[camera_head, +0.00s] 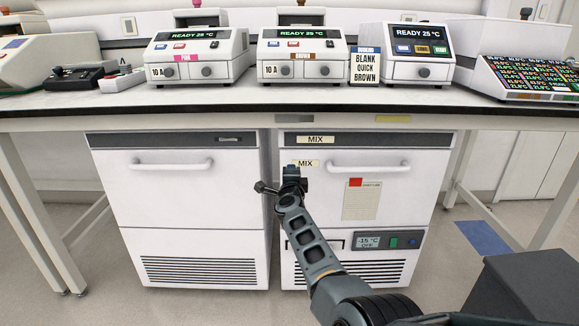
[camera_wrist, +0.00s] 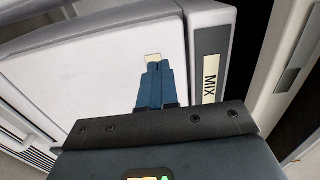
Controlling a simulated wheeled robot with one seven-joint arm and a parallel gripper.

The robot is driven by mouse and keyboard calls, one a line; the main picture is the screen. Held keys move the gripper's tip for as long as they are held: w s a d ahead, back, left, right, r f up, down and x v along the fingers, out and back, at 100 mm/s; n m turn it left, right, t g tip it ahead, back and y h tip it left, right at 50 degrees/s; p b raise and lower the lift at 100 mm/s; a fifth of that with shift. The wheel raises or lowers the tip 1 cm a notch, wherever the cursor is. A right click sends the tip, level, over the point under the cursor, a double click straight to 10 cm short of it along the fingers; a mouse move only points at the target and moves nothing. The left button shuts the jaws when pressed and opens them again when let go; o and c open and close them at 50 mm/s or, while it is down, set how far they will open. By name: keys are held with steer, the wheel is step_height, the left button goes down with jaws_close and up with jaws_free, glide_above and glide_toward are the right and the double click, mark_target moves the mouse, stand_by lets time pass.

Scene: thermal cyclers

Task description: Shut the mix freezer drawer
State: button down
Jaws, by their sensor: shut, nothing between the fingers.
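The mix freezer is the right-hand white unit under the bench, with a "MIX" label on its dark top strip (camera_head: 316,139). Its drawer front (camera_head: 400,195) carries a smaller "MIX" label, a bar handle (camera_head: 368,167) and a taped note. The drawer front looks about level with the unit's body; I cannot tell whether a small gap remains. My gripper (camera_head: 291,172) is at the drawer's upper left, below its label. In the wrist view, my gripper (camera_wrist: 155,66) is shut and empty, its tips at the small label on the white drawer front (camera_wrist: 100,60); contact is unclear.
A similar freezer (camera_head: 190,200) with its own handle stands close on the left. Above is the bench (camera_head: 230,102) with three thermal cyclers (camera_head: 197,56) and a "BLANK QUICK BROWN" sign (camera_head: 365,66). A dark grey box (camera_head: 520,290) is at the lower right.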

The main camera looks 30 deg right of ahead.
steer(key=p+v, duration=0.5)
steer(key=v, duration=0.4)
steer(key=s+a+n+t+y+p, duration=0.1)
steer(key=s+a+n+y+p, duration=0.2)
steer(key=s+n, duration=0.95)
steer(key=s+a+n+t+y+p, duration=0.1)
steer(key=s+a+n+y+p, duration=0.25)
steer(key=s, duration=1.85)
steer(key=s+a+r+n+y+p, duration=0.1)
steer(key=s+a+r+n, duration=0.2)
steer(key=s+r, duration=0.3)
steer(key=s+a+r+n+g+y+p, duration=0.1)
steer(key=s+a+r, duration=0.4)
steer(key=s, duration=0.5)
steer(key=s+a+r+n+g+y+p, duration=0.1)
steer(key=s+a+r+n, duration=0.3)
steer(key=s+r, duration=0.4)
steer(key=shift+a+r+n+p, duration=0.25)
steer(key=shift+a+n+p, duration=0.2)
steer(key=shift+p, duration=0.45)
steer(key=shift+y, duration=0.25)
